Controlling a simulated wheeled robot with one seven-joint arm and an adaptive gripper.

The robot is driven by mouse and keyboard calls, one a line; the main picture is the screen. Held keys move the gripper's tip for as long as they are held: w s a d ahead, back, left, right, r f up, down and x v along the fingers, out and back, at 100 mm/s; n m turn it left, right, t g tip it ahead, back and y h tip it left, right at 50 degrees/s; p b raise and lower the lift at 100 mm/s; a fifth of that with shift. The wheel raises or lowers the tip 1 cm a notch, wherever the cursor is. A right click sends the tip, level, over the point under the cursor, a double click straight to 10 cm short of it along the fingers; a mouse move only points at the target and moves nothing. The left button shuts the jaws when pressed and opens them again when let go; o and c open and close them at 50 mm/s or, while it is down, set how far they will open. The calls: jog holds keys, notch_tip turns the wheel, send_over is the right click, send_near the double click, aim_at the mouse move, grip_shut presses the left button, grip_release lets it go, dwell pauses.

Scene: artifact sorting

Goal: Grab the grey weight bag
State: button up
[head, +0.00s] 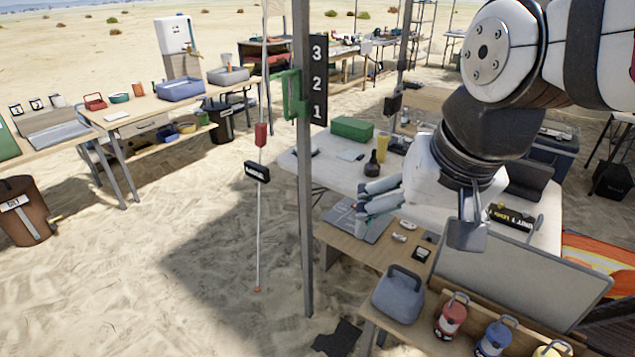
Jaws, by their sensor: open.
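A grey bag-like block with a dark carry handle (398,297), which looks like the grey weight bag, sits upright at the near left end of the wooden bench. It is fully in view apart from its underside. My gripper (364,200) is open and empty, with its light grey fingers pointing left. In the picture it is above and slightly left of the bag, clearly apart from it, in front of the white table. My arm comes in from the upper right and hides part of the tables behind.
Red (451,318) and blue (494,338) lanterns stand right of the bag, before a large grey panel (515,280). A grey post (303,220) rises left of my gripper. A white table (330,172) holds a green box (352,129). Open sand lies left.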

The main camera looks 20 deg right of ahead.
jog(key=w+d+f+m+g+b, duration=0.1)
jog(key=w+d+f+m+b, duration=0.4)
jog(key=f, duration=0.6)
jog(key=w+d+f+m+g+b, duration=0.1)
jog(key=w+d+f+m+b, duration=0.4)
jog(key=w+d+f+m, duration=0.3)
jog(key=w+d+f+m+g+b, duration=0.2)
jog(key=w+d+f+m+b, duration=0.3)
jog(key=w+f+m, duration=0.4)
jog(key=shift+w+d+f+m+b, duration=0.15)
jog(key=shift+d+f+m, duration=0.1)
jog(key=shift+f, duration=0.75)
jog(key=shift+w+d+f+m+b, duration=0.1)
jog(key=shift+d+f+m, duration=0.2)
jog(key=shift+f, duration=0.75)
jog(key=shift+w+d+f+m+b, duration=0.15)
jog(key=shift+d+f+m, duration=0.1)
jog(key=shift+f, duration=0.75)
jog(key=b, duration=0.2)
send_over(403, 282)
notch_tip(403, 282, down, 9)
jog(key=shift+a+r, duration=0.1)
jog(key=shift+r, duration=0.05)
jog(key=shift+f+b, duration=1.05)
jog(key=shift+f, duration=1.8)
jog(key=shift+c, duration=0.2)
jog(key=shift+r, duration=0.1)
jog(key=c, duration=1.4)
jog(key=shift+c, duration=1.2)
